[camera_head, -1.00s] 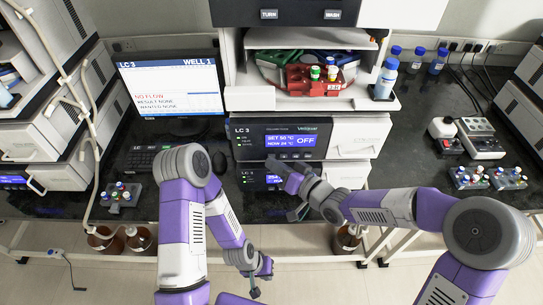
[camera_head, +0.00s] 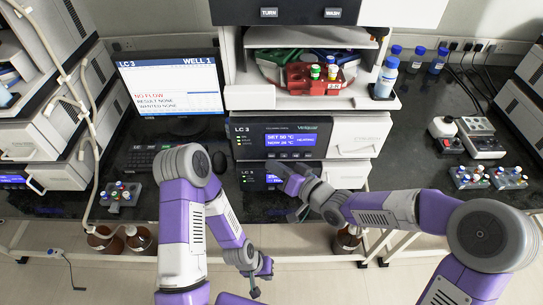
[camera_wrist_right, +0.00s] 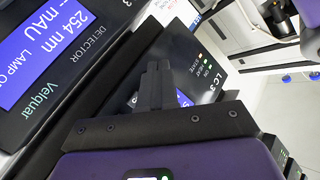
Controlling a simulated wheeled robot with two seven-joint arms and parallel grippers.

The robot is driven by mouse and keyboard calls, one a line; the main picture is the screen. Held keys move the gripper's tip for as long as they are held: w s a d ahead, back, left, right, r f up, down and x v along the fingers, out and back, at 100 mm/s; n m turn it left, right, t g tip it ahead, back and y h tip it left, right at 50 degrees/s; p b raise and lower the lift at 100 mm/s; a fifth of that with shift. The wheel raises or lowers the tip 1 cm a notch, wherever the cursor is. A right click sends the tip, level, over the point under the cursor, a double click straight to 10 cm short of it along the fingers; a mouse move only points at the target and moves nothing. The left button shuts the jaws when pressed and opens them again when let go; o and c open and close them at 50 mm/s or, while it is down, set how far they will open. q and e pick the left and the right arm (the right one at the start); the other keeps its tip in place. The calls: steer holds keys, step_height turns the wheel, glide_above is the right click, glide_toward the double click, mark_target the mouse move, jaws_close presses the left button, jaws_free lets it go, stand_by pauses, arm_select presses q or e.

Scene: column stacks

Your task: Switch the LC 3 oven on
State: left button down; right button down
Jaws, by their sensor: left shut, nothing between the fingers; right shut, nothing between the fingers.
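The LC 3 oven (camera_head: 250,153) is the dark-fronted unit in the middle of the bench in the head view. Its blue display (camera_head: 290,140) shows a set and a current temperature, with a small word at right that looks like HEATING. In the wrist view its LC 3 panel (camera_wrist_right: 212,82) has lit green lamps, and my fingers hide much of its display. My right gripper (camera_head: 273,167) is shut and empty at the lower edge of the oven front; it also shows in the wrist view (camera_wrist_right: 156,75). Contact cannot be told. My left gripper (camera_head: 256,290) is shut and empty, low in front of the bench.
The detector (camera_wrist_right: 50,75) with a blue display sits directly below the oven. A shelf above holds a red vial rack (camera_head: 312,80) and a bottle (camera_head: 386,78). A monitor (camera_head: 170,88) stands left. Vial racks (camera_head: 470,177) lie on the right bench.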

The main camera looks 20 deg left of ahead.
steer(key=shift+s, duration=0.2)
steer(key=s, duration=0.1)
steer(key=s+d, duration=0.1)
steer(key=s, duration=0.1)
steer(key=s+b, duration=0.1)
steer(key=s, duration=0.1)
steer(key=shift+d, duration=0.25)
steer(key=shift+w, duration=0.1)
stand_by(0.7)
steer(key=d+f+m+g+h, duration=0.1)
steer(key=d+f+m+h, duration=0.2)
steer(key=f, duration=0.6)
steer(key=d+f+m+h, duration=0.1)
steer(key=d+f+h, duration=0.2)
steer(key=d+f, duration=0.45)
steer(key=s+d+f+m+g+h, duration=0.1)
steer(key=s+d+f+g+h, duration=0.1)
steer(key=s+f, duration=0.5)
steer(key=s+d+f+m+g+h, duration=0.2)
steer(key=s+d+f+g, duration=0.2)
steer(key=s+d+f, duration=0.3)
step_height(320, 180, down, 5)
steer(key=shift+d+r+g, duration=0.15)
steer(key=shift+d+g, duration=0.15)
